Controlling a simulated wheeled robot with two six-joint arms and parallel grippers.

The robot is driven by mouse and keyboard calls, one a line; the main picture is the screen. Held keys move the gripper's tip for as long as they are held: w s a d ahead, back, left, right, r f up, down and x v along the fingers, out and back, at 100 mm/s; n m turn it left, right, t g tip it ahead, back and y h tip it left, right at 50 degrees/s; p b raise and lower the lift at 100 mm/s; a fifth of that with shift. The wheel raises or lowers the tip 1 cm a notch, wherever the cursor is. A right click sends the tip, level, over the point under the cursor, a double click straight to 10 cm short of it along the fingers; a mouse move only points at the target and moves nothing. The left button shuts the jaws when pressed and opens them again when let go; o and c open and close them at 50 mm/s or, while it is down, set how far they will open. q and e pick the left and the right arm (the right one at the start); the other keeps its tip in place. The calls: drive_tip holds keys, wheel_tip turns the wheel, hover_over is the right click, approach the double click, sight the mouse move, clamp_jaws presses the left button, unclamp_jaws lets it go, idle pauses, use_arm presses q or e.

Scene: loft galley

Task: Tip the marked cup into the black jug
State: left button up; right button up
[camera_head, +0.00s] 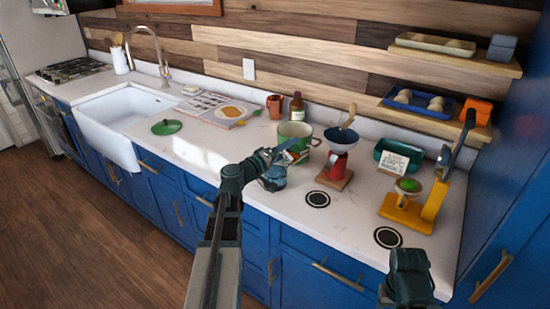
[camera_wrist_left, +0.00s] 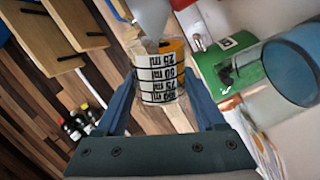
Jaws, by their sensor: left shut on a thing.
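The marked cup (camera_wrist_left: 160,88) is a pale cup with dark bands and ml numbers. In the left wrist view it sits between the two blue fingers of my left gripper (camera_wrist_left: 163,95), which is shut on it. In the head view my left gripper (camera_head: 290,160) is over the counter, in front of the green pot (camera_head: 296,130); the cup cannot be made out there. I cannot pick out a black jug in either view. My right arm shows at the bottom right of the head view, but its fingers do not.
A red stand with a blue bowl (camera_head: 341,137) is right of my left gripper. The sink (camera_head: 118,115) is left. Bare counter lies between the mats.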

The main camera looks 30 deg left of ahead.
use_arm(q)
drive_tip(key=shift+a+f+n+b, duration=0.1)
drive_tip(key=shift+f+n+b, duration=0.35)
drive_tip(key=shift+n, duration=0.25)
drive_tip(key=shift+w+a+r+n+p, duration=0.15)
drive_tip(key=shift+a+n, duration=0.25)
drive_tip(key=shift+n, duration=0.05)
drive_tip(key=shift+w+a+r+n+p, duration=0.1)
drive_tip(key=shift+a+r+n+p, duration=0.05)
drive_tip(key=shift+a+n, duration=0.3)
idle(0.6)
drive_tip(key=shift+w+a+r+n+p, duration=0.1)
drive_tip(key=shift+a+r+n+p, duration=0.05)
drive_tip(key=shift+n, duration=0.55)
drive_tip(key=shift+a+r+n+p, duration=0.1)
drive_tip(key=shift+r+n+p, duration=0.05)
drive_tip(key=shift+n, duration=0.55)
idle(0.8)
drive_tip(key=shift+f, duration=0.1)
drive_tip(key=shift+d+f+m+b, duration=0.25)
drive_tip(key=shift+m+b, duration=0.1)
drive_tip(key=shift+m, duration=0.55)
drive_tip(key=m, duration=0.1)
drive_tip(key=d, duration=0.1)
drive_tip(key=m, duration=0.1)
drive_tip(key=shift+s+d+f+m+b, duration=0.3)
drive_tip(key=shift+s+d, duration=0.1)
drive_tip(key=shift+r, duration=0.1)
drive_tip(key=shift+r, duration=0.1)
